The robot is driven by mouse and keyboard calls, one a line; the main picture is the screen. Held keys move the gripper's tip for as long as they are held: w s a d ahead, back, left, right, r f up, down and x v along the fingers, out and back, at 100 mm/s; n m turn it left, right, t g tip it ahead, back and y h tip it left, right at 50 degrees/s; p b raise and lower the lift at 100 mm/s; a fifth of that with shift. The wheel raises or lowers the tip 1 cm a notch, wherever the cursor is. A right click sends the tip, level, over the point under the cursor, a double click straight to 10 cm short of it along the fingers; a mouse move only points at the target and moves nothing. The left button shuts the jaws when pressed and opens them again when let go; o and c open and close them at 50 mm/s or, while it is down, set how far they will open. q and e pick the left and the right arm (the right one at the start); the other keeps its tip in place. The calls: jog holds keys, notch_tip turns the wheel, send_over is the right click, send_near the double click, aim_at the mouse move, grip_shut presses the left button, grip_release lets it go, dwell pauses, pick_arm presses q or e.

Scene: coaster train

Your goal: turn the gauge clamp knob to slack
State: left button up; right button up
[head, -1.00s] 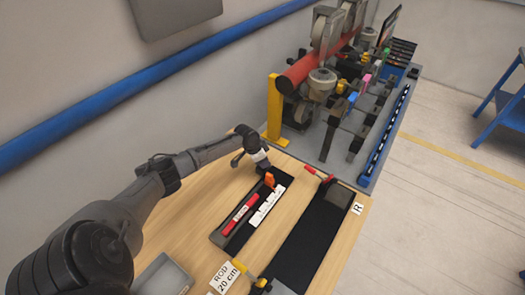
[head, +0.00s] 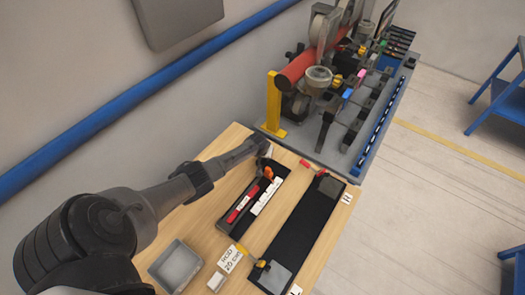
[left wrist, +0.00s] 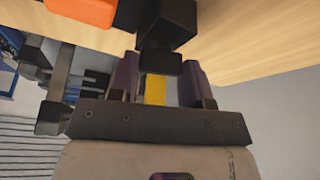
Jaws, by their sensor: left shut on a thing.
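The gauge is a black bed (head: 228,222) on the wooden table, with a red strip, a white scale and an orange piece (head: 268,173) near its far end. My left gripper (head: 266,152) is at that far end, mostly hidden by its own arm in the head view. In the left wrist view its two purple fingers (left wrist: 160,78) are shut on a small black knob (left wrist: 160,60) below a black block (left wrist: 168,22). The orange piece (left wrist: 80,10) is beside it. The knob's turn angle cannot be told. My right gripper is not in view.
A grey tray (head: 154,268), a white block (head: 216,281) and a rod card (head: 231,257) are near the front. A yellow post (head: 273,100) and machinery stand behind.

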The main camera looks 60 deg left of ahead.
pick_arm(q)
jog(key=n, duration=0.3)
jog(key=shift+w+d+r+g+y+p, duration=0.1)
jog(key=shift+g+y+p, duration=0.2)
jog(key=shift+g+p, duration=0.1)
jog(key=n+g, duration=0.1)
jog(key=n, duration=0.1)
jog(key=shift+w+n+y, duration=0.1)
jog(key=shift+n+y, duration=0.2)
jog(key=n+b, duration=0.1)
jog(key=n, duration=0.1)
jog(key=n+g, duration=0.1)
jog(key=shift+f+n+b, duration=0.2)
jog(key=shift+n+b, duration=0.2)
jog(key=shift+n+g+b, duration=0.4)
jog(key=shift+n+g, duration=0.1)
jog(key=shift+n, duration=0.4)
jog(key=shift+r+n, duration=0.1)
jog(key=shift+n, duration=0.2)
jog(key=o, duration=0.7)
jog(key=shift+o, duration=1.1)
